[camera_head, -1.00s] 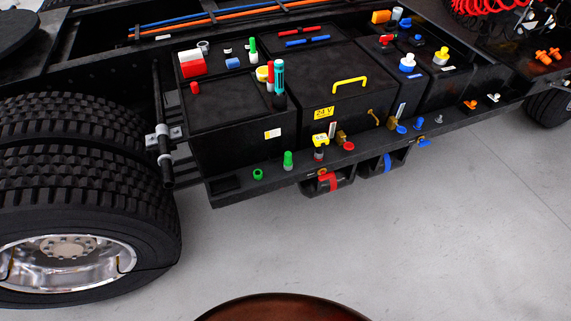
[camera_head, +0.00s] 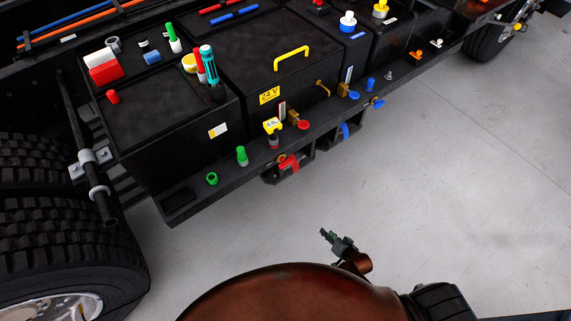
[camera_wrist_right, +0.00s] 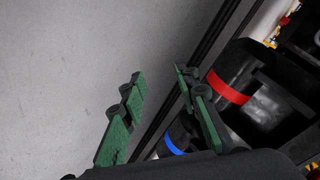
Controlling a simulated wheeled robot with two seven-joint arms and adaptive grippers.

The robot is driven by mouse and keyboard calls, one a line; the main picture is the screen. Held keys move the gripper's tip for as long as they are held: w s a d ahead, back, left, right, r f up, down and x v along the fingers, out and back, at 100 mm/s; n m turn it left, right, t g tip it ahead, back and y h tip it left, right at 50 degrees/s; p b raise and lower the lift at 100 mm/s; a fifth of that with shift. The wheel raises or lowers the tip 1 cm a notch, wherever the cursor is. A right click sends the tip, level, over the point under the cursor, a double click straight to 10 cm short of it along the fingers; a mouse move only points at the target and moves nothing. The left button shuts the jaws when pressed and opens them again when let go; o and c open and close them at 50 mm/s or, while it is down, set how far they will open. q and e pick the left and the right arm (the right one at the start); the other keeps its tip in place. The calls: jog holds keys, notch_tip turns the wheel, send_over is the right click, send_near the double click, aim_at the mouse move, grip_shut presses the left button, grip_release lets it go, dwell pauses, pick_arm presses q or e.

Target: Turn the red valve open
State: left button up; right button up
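A red lever-like part (camera_head: 288,163), which looks like the red valve, hangs at a black bracket under the front ledge of the truck's battery box. A blue part (camera_head: 345,130) sits at the bracket to its right. My right gripper (camera_head: 328,236) is below and right of the red part, apart from it, over the grey floor. In the right wrist view, its green-padded fingers (camera_wrist_right: 162,76) are spread with nothing between them. My left gripper is not in view.
The black ledge (camera_head: 185,188) carries a green cap (camera_head: 242,156), a red knob (camera_head: 303,124) and other small fittings. A large tyre (camera_head: 80,250) stands at the left. The grey floor (camera_head: 450,180) in front is clear.

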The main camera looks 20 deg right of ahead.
jog(key=w+a+r+m+t+y+b, duration=0.2)
jog(key=w+a+r+m+t, duration=0.25)
jog(key=w+r, duration=0.9)
jog(key=m+t+y+b, duration=0.1)
jog(key=m+t+y, duration=0.1)
jog(key=m+t, duration=0.1)
send_near(286, 163)
jog(key=w, duration=0.2)
jog(key=x, duration=0.4)
jog(key=b+x, duration=0.1)
jog(key=x, duration=0.2)
jog(key=shift+a+f, duration=0.3)
jog(key=shift+f, duration=0.1)
jog(key=shift+w+a, duration=0.1)
jog(key=shift+w, duration=0.3)
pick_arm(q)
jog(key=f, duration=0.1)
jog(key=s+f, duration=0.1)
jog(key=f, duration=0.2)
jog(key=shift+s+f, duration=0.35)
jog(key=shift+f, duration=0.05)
pick_arm(e)
grip_shut()
